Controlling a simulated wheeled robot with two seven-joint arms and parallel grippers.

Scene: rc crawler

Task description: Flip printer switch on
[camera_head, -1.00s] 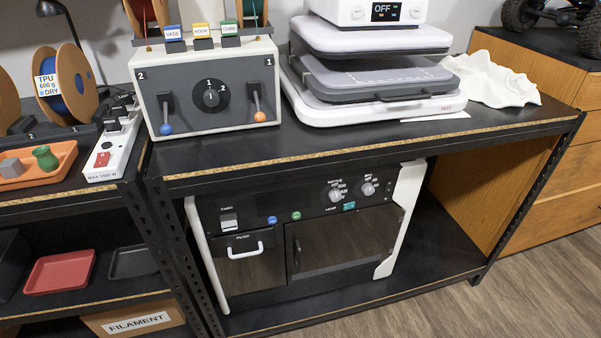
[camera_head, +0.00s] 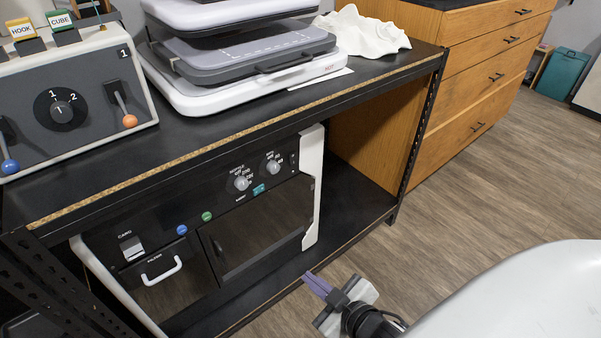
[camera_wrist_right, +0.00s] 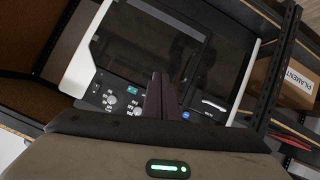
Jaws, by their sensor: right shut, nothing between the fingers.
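The printer (camera_head: 150,297) stands on the lower shelf, with a black front panel and white side frames. Its panel has two white-marked knobs (camera_head: 241,183), a small teal switch-like part (camera_head: 259,189), a blue button (camera_head: 182,230), a green button (camera_head: 207,216) and a card slot (camera_head: 131,248). In the right wrist view the printer (camera_wrist_right: 68,72) is seen rotated, with the knobs left of the fingers. My right gripper (camera_head: 318,285) is shut and empty, in front of the shelf at lower right, apart from the printer. Its purple fingers (camera_wrist_right: 161,92) point toward the panel. My left gripper is out of view.
The shelf's upper board edge (camera_head: 200,153) overhangs the printer. A control box (camera_head: 75,105) with levers and a heat press (camera_head: 250,75) stand on top. Wooden drawers (camera_head: 480,85) stand at right. The floor (camera_head: 470,200) before them is clear.

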